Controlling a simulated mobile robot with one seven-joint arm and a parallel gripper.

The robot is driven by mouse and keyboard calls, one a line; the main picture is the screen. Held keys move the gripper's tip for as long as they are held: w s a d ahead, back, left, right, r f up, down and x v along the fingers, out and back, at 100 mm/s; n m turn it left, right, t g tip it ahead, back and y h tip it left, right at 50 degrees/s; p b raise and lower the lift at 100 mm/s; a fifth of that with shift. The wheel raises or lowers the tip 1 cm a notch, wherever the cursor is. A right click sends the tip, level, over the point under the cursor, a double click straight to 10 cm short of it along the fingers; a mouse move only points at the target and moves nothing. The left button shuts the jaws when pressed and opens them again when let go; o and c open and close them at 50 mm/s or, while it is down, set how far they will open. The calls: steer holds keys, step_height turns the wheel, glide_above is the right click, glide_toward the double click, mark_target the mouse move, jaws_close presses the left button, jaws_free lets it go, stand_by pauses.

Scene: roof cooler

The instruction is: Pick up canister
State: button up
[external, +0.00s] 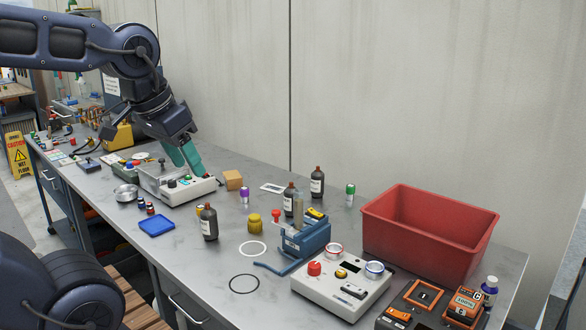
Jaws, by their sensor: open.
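Several small containers stand on the grey bench, and I cannot tell which one is the canister. A squat yellow one (255,223) is mid-bench, a purple-and-white cylinder (244,196) is behind it, and a green-and-white cylinder (350,195) is near the wall. A low silver tin (126,193) lies at the left front. My gripper (187,170) has teal fingers, points down and is open. It is over the back of a pale instrument box (190,191), left of the yellow, purple and green containers. Nothing shows between its fingers.
Brown bottles (209,222), a blue tool holder (306,240) and a cardboard cube (233,180) stand mid-bench. A large red bin (430,232) and a grey control box (341,290) are at the right. A blue tray (157,226) lies at the front left. Bare bench shows around the flat rings.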

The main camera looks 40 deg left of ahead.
steer(key=o, duration=0.3)
steer(key=shift+w, duration=0.1)
steer(key=w+a+f+n+g+h, duration=0.3)
steer(key=w+a+f+n+h, duration=0.5)
steer(key=w+a+f+n, duration=0.4)
steer(key=a+f+n+t+h, duration=0.1)
steer(key=a+f+n+t, duration=0.1)
steer(key=a+f+n, duration=0.2)
steer(key=w+a+f+n+t, duration=0.1)
steer(key=a+f+n+t, duration=0.1)
steer(key=a+f+n, duration=0.3)
steer(key=a+f+n+t+h, duration=0.1)
steer(key=a+f+n+t, duration=0.2)
steer(key=a, duration=0.6)
steer(key=shift+w+f+n+h, duration=0.2)
steer(key=shift+f+n, duration=0.25)
steer(key=shift+f, duration=0.15)
steer(key=shift+w+f+n+h, duration=0.1)
steer(key=shift+w+f+n, duration=0.05)
steer(key=shift+f+n, duration=0.4)
glide_above(217, 237)
steer(key=shift+s+f, duration=0.1)
steer(key=shift+f, duration=1.85)
steer(key=c, duration=1.2)
